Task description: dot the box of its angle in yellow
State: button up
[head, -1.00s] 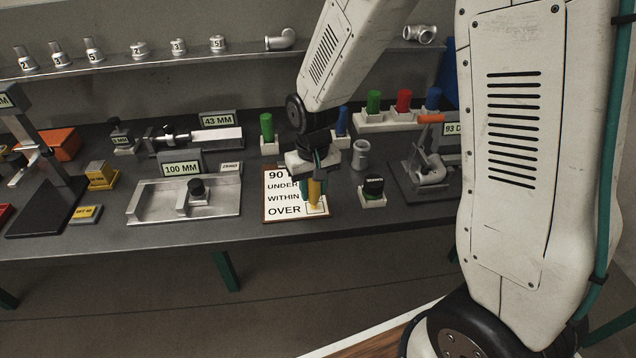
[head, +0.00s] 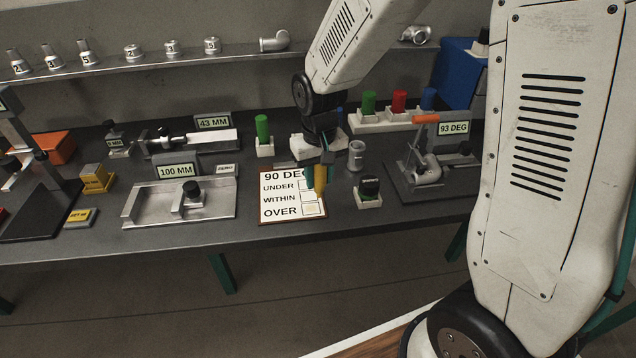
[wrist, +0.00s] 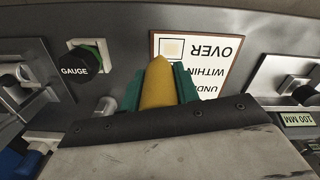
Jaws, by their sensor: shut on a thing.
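My gripper (head: 319,176) is shut on a yellow marker (head: 320,184), its tip pointing down over the right side of the card. The card (head: 279,199) is headed 90 DEG, with rows UNDER, WITHIN and OVER and a box beside each. The OVER box (head: 312,210) shows in the wrist view (wrist: 172,48) with a pale yellowish patch inside. An elbow fitting (head: 428,172) sits in the angle fixture, whose display (head: 453,129) reads 93 DEG.
A black-topped GAUGE piece (head: 369,188) and a grey cylinder (head: 356,155) stand right of the card. A 100 MM fixture (head: 150,209) lies left. A green marker (head: 262,130) stands behind, and a white rack (head: 385,122) holds more markers. The bench front edge is near.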

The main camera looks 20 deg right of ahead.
jog(key=shift+r, duration=2.1)
jog(key=shift+a, duration=0.1)
